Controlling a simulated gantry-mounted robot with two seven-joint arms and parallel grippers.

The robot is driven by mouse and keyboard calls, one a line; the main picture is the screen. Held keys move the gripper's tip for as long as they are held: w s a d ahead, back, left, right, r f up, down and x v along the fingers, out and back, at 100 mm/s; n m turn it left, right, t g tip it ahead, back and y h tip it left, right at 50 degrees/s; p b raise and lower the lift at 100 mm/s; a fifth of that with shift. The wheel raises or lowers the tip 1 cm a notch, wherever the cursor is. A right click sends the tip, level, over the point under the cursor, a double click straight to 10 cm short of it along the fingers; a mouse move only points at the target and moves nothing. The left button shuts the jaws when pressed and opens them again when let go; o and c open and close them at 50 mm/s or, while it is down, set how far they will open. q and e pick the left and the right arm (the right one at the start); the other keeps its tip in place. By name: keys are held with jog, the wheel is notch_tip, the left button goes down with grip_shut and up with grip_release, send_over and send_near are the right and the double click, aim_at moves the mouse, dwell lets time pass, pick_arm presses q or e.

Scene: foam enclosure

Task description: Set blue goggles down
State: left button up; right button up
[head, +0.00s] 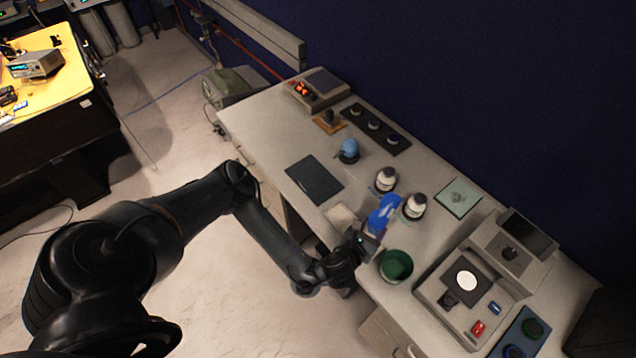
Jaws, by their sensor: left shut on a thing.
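The blue goggles (384,212) are held in my left gripper (370,236) over the front part of the grey bench (265,135). The gripper is shut on them, and its fingertips are partly hidden by the goggles. I cannot tell whether the goggles touch the bench top. They show between a green cup (396,265) in front and two white-and-dark jars (386,179) behind. My right gripper does not show.
A dark flat pad (314,180) lies to the left on the bench, with a blue round object (348,151) behind it. A grey instrument (470,290) with a white disc stands at right. A pale green tile (458,197) lies near the wall.

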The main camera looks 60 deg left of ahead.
pick_arm(q)
jog(key=w+a+f+n+g+y+b, duration=0.1)
jog(key=w+a+f+n+y+b, duration=0.1)
jog(key=a+f+n+y+b, duration=0.15)
jog(key=n+g+y+b, duration=0.5)
jog(key=n+g+b, duration=0.25)
jog(key=b, duration=0.25)
send_over(320, 193)
jog(key=shift+m+g+h, duration=0.25)
jog(key=shift+m, duration=0.05)
notch_tip(320, 193, down, 8)
jog(key=shift+a+r, duration=0.1)
jog(key=shift+r, duration=0.15)
jog(key=shift+f, duration=2)
jog(key=o, duration=1.1)
jog(key=shift+o, duration=0.2)
jog(key=shift+r, duration=0.1)
